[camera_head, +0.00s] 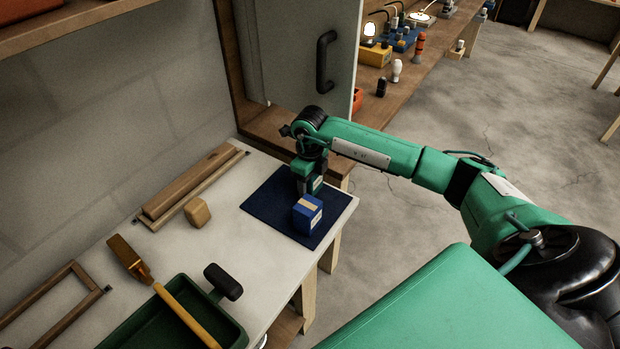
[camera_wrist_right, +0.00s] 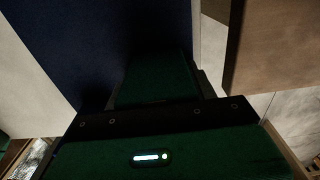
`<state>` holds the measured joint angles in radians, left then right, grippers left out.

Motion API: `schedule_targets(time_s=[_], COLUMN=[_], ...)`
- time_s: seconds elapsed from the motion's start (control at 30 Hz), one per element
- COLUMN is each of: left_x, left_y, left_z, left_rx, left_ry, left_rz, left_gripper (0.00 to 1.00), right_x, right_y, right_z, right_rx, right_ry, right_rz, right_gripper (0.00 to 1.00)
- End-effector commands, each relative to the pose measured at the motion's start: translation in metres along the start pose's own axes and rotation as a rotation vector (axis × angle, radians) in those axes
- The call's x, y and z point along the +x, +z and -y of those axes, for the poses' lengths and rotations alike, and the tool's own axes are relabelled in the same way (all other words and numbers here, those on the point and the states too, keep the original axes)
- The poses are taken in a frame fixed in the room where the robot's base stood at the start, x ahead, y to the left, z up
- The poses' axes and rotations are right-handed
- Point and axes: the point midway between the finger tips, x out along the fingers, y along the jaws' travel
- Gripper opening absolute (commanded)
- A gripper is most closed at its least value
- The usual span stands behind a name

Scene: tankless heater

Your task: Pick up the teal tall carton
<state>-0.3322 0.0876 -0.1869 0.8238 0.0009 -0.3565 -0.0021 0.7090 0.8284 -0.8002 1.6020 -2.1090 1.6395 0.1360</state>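A small teal patch with a pale mark, apparently the teal tall carton (camera_head: 318,183), shows on the dark blue mat right under my right gripper (camera_head: 306,188). Most of it is hidden behind the gripper and wrist. The right gripper points down at the mat. In the right wrist view a dark green upright shape (camera_wrist_right: 155,78) lies beyond the black gripper bar; it is too dark to tell whether it is the carton or whether the fingers touch it. My left gripper is not in view.
A blue box (camera_head: 306,215) with a tan label stands on the dark blue mat (camera_head: 262,209), close in front of the right gripper. A wooden block (camera_head: 197,212), wooden boards (camera_head: 190,187) and a green tray (camera_head: 133,330) lie to the left. A grey door (camera_head: 295,50) stands behind.

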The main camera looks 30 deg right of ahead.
Motion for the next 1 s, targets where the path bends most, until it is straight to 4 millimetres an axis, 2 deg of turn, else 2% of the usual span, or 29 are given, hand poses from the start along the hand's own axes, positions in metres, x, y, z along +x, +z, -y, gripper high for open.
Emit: schedule_targets(time_s=[0.03, 0.13, 0.53, 0.67, 0.8, 1.0], left_x=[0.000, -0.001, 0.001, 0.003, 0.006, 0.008], left_y=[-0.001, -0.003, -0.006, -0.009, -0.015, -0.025], left_z=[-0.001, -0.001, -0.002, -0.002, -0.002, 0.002], left_rx=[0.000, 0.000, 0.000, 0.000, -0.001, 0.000], left_ry=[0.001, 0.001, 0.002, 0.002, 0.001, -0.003], left_rz=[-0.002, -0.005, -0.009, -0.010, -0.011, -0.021], left_gripper=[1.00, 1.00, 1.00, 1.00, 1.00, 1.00], right_x=[0.000, 0.000, -0.006, -0.018, -0.037, -0.034], right_y=[0.000, 0.000, 0.001, 0.001, 0.001, 0.001], right_z=[0.000, 0.000, 0.001, 0.001, 0.001, -0.045], right_rx=[0.000, 0.000, 0.000, -0.001, 0.000, -0.006], right_ry=[0.000, 0.000, -0.001, -0.001, -0.002, 0.002], right_rz=[0.000, 0.000, 0.002, 0.003, 0.004, 0.002], right_gripper=[0.47, 0.28, 0.28, 0.28, 0.28, 0.28])
